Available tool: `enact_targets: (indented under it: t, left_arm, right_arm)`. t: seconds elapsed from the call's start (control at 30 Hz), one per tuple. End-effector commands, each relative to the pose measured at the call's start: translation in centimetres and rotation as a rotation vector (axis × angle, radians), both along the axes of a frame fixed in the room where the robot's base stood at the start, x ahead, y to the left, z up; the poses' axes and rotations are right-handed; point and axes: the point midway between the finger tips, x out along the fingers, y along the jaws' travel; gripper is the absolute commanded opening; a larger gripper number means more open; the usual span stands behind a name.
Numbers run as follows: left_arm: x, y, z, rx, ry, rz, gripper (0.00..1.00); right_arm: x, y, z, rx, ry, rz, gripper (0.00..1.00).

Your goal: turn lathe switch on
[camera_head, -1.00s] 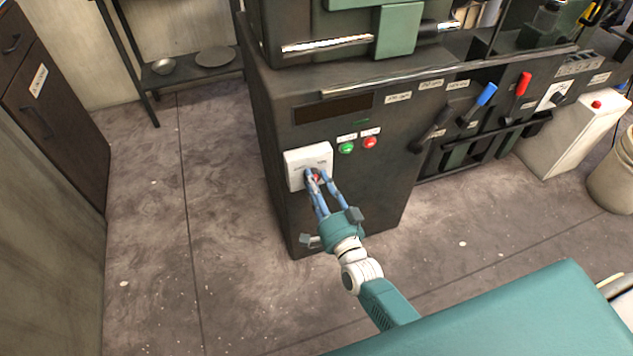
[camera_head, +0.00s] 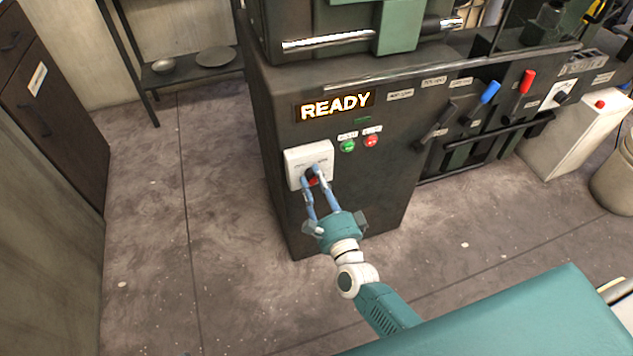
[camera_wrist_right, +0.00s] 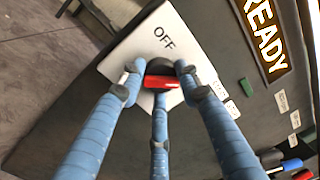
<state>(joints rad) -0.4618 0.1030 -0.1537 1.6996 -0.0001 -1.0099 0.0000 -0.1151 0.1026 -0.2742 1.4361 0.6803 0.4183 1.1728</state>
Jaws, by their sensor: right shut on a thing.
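The lathe (camera_head: 300,220) is a dark cabinet with a green upper part. Its switch box (camera_head: 296,160) is white, on the front at the left, and carries a black and red knob (camera_head: 312,181). My right gripper (camera_head: 310,176) is shut on the knob. In the right wrist view the fingers (camera_wrist_right: 158,82) surround the red and black knob (camera_wrist_right: 162,82), and the word OFF shows on the white box (camera_wrist_right: 150,42). The display (camera_head: 335,105) is lit and reads READY. My left gripper is not in view.
A green button (camera_head: 348,145) and a red button (camera_head: 371,141) sit right of the switch box. Black, blue (camera_head: 490,92) and red (camera_head: 526,81) levers stand further right. A shelf with a bowl (camera_head: 163,66) and a plate (camera_head: 215,57) is at the back left. The floor at left is clear.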

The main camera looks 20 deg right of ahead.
Motion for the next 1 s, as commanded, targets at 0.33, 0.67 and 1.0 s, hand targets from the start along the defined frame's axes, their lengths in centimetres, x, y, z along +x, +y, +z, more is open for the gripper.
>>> enact_targets:
  t: [0.33,0.67,1.0]
  left_arm:
    - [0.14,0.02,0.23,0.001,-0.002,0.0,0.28]
    - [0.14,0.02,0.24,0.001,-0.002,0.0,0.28]
    - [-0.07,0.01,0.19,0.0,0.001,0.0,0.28]
  right_arm:
    - [-0.23,0.77,-0.42,0.025,0.013,0.013,0.07]
    - [-0.15,0.64,-0.26,0.024,0.009,0.012,0.52]
    - [-0.68,0.34,-0.19,0.022,0.005,0.007,0.52]
